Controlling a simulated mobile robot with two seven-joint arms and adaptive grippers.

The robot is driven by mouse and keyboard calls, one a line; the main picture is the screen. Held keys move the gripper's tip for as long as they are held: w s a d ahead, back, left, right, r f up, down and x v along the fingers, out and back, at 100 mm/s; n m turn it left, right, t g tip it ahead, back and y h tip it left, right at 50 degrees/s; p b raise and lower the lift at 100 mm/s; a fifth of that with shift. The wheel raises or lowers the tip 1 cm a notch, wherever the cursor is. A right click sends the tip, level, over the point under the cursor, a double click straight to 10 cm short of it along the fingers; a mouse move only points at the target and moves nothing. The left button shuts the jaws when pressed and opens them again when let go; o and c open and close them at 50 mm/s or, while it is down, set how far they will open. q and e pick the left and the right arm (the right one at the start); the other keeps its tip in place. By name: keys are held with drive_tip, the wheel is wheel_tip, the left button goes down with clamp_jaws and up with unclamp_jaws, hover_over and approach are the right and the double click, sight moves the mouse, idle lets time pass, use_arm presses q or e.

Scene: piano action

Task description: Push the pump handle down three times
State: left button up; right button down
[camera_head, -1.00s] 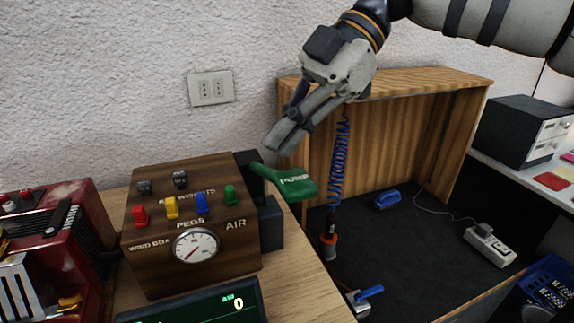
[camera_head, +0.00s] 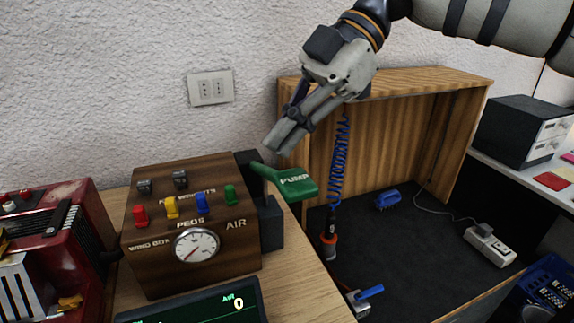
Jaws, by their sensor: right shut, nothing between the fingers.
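The green pump handle (camera_head: 290,182), marked "PUMP", sticks out to the right from the upper right side of the wooden air box (camera_head: 190,265). My right gripper (camera_head: 277,139) is shut and empty. In the picture its fingertips are just above the handle, with a small gap between them. A round gauge (camera_head: 196,246) sits on the front of the box, and a display (camera_head: 190,308) below it reads 0. My left gripper is not in view.
A red accordion (camera_head: 60,240) stands left of the box. A coiled blue hose (camera_head: 339,160) hangs in front of the wooden cabinet (camera_head: 400,130) on the right. Several coloured pegs stand on the box. A grey drawer unit (camera_head: 520,132) is far right.

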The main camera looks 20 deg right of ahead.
sight(285, 172)
drive_tip(key=shift+f, duration=0.1)
drive_tip(key=shift+s+f, duration=0.2)
drive_tip(key=shift+f, duration=0.05)
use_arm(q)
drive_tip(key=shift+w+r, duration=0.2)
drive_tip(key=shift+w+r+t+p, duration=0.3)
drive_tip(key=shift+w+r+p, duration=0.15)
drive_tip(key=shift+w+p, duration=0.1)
use_arm(e)
drive_tip(key=shift+s+f, duration=0.4)
drive_tip(key=shift+f, duration=0.55)
drive_tip(key=shift+s+f, duration=0.4)
drive_tip(key=shift+f, duration=0.55)
drive_tip(key=shift+s+f, duration=0.4)
drive_tip(key=shift+f, duration=0.55)
idle(2.0)
idle(0.4)
